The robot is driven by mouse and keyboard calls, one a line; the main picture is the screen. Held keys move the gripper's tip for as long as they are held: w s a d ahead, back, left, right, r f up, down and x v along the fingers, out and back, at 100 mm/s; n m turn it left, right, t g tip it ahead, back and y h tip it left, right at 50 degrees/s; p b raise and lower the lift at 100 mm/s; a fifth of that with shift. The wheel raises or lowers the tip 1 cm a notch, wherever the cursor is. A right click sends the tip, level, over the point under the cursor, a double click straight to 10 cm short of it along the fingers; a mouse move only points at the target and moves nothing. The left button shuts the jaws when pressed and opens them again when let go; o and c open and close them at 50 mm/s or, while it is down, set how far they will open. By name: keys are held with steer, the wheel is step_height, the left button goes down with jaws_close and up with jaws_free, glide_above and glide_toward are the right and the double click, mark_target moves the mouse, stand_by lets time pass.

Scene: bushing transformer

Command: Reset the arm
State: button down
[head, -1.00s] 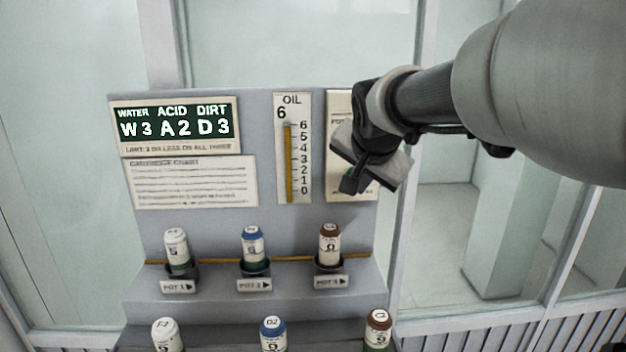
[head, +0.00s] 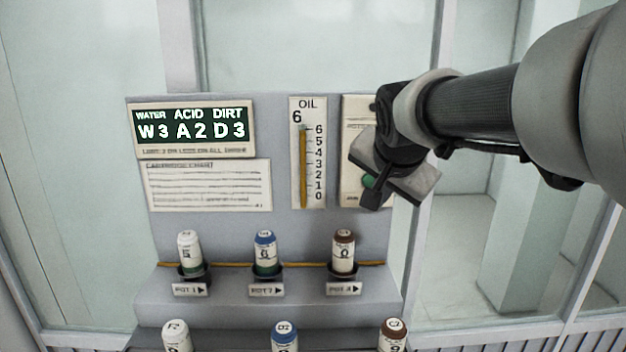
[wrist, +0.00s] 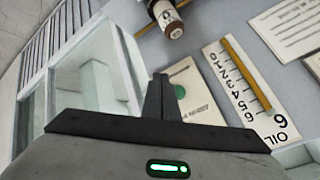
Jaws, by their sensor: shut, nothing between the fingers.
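My gripper (head: 372,198) is at the right of the head view, in front of the right edge of the grey panel (head: 280,225). It is shut and empty. It covers part of a pale notice card (head: 357,110) with a green spot (head: 368,181). In the wrist view its closed fingers (wrist: 161,98) stand in front of that card (wrist: 199,98). No cartridge is in the fingers.
The panel carries a WATER, ACID, DIRT display (head: 192,130) reading W3 A2 D3, an oil gauge (head: 307,150) at 6 and a chart (head: 208,185). White (head: 189,253), blue (head: 265,252) and brown-capped (head: 343,251) cartridges stand in the pots. More stand in a row in front.

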steer(key=s+f+n+g, duration=0.1)
steer(key=s+f+n, duration=0.25)
steer(key=s, duration=0.45)
steer(key=s+f+n+g+y, duration=0.15)
steer(key=s+f, duration=0.25)
steer(key=s, duration=0.4)
steer(key=s+f+n+g+h, duration=0.1)
steer(key=s+f+n, duration=0.3)
steer(key=s, duration=0.5)
step_height(320, 180, up, 14)
steer(key=w+p, duration=0.1)
steer(key=p, duration=1.2)
steer(key=shift+m, duration=0.3)
